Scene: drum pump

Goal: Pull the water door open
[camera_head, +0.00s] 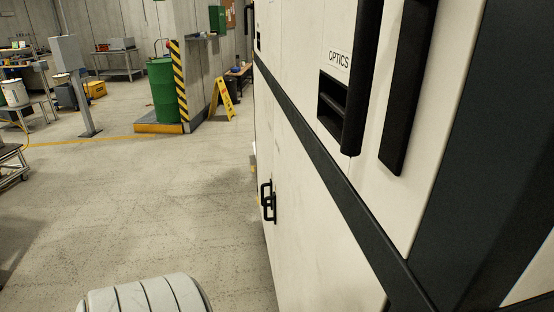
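A tall cream cabinet with dark bands fills the right side of the head view. Its upper door panel carries an "OPTICS" label (339,60), with a black recessed latch (332,101) and a long black vertical handle (364,75) beside it. Another long black handle (408,85) is on the panel to the right. A small black handle (268,202) sits on the lower cabinet front (305,215). No label reading "water" is legible, so I cannot tell which door it is. The doors in view look shut. Neither gripper is in view.
Open concrete floor (150,210) lies left of the cabinet. Farther back stand a green drum (163,92) on a low platform, a striped post (179,80), a yellow floor sign (221,98) and a grey pedestal (75,80). Carts and tables are at the far left.

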